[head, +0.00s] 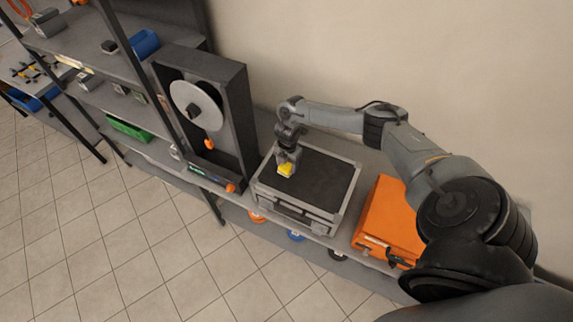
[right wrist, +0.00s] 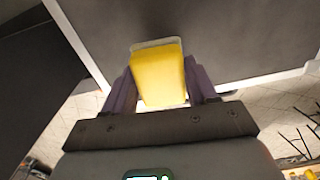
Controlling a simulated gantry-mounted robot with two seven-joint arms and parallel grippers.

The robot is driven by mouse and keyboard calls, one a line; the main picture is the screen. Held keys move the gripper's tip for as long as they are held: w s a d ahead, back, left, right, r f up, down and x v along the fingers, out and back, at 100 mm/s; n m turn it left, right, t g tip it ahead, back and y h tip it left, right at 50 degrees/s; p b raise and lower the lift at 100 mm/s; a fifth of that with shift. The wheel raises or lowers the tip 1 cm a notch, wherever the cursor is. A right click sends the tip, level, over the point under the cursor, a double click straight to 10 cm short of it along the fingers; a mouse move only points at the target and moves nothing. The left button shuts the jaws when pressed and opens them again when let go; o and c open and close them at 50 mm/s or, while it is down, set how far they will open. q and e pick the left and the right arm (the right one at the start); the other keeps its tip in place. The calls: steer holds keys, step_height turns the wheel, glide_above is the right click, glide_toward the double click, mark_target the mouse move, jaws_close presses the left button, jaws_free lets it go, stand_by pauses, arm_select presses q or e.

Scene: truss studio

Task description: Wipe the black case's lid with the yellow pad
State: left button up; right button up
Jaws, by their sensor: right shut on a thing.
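The black case (head: 325,185) lies closed on the bench, with a dark lid and light grey edges; its lid also shows in the right wrist view (right wrist: 235,35). The yellow pad (head: 285,169) is at the lid's left part. My right gripper (head: 287,161) is shut on the pad, and the right wrist view shows the pad (right wrist: 159,75) between the two fingers. I cannot tell whether the pad touches the lid. My left gripper is not in view.
An orange case (head: 387,215) stands on the bench right of the black case. A dark frame with a grey disc (head: 196,105) stands to the left. Shelves with a blue item (head: 144,43) and a green bin (head: 128,129) are further left. The tiled floor in front is clear.

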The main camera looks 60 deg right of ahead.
steer(key=shift+r+p, duration=1.5)
steer(key=shift+r, duration=0.65)
steer(key=shift+m, duration=0.3)
